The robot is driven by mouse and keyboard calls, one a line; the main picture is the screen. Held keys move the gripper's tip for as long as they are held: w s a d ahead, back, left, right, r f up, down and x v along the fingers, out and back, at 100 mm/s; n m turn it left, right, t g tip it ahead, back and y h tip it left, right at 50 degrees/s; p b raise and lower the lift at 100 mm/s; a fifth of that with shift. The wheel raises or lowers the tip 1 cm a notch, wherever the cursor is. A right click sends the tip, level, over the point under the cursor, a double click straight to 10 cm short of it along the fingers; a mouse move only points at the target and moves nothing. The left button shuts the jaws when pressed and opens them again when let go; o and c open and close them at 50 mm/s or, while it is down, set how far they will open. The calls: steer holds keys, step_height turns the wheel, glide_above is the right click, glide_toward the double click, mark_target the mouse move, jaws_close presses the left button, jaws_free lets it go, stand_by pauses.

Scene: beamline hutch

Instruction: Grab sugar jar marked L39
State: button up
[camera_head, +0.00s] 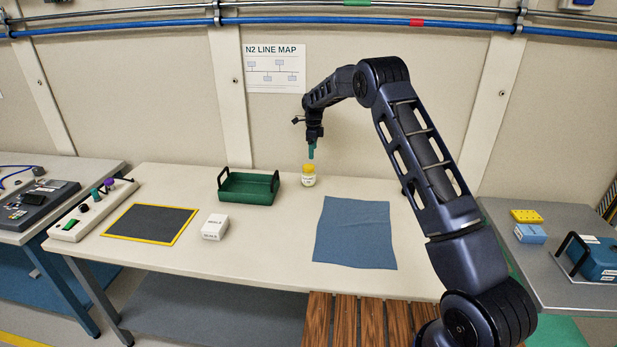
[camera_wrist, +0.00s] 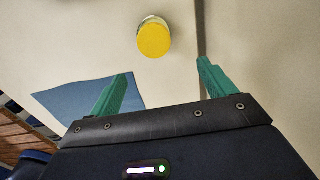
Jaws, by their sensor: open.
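A small jar (camera_head: 308,178) with a yellow lid and pale body stands upright on the white table near the wall. Its label is too small to read. In the wrist view the jar's yellow lid (camera_wrist: 154,39) shows from above, ahead of the fingertips and between their lines. My gripper (camera_head: 312,153) points down just above the jar in the head view. In the wrist view my gripper (camera_wrist: 163,70) has its two green fingers wide apart with nothing between them. The jar appears apart from both fingers.
A green tray (camera_head: 248,201) with dark handles stands left of the jar. A white box (camera_head: 215,227), a yellow-edged dark mat (camera_head: 150,223) and a blue cloth (camera_head: 355,233) lie on the table. The wall is close behind the jar. The table around the jar is clear.

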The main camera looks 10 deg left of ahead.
mark_target(308, 166)
steer(key=a+f, duration=0.2)
steer(key=f, duration=0.1)
steer(key=shift+w+m, duration=0.2)
steer(key=shift+m, duration=0.1)
step_height(308, 166, down, 5)
steer(key=shift+s+f, duration=0.1)
steer(key=shift+f, duration=0.05)
steer(key=shift+s+d+f, duration=0.1)
steer(key=shift+s+f, duration=0.1)
steer(key=shift+f, duration=1.1)
steer(key=shift+s+f, duration=0.15)
steer(key=shift+f, duration=1.15)
steer(key=c, duration=1.3)
steer(key=shift+r, duration=0.1)
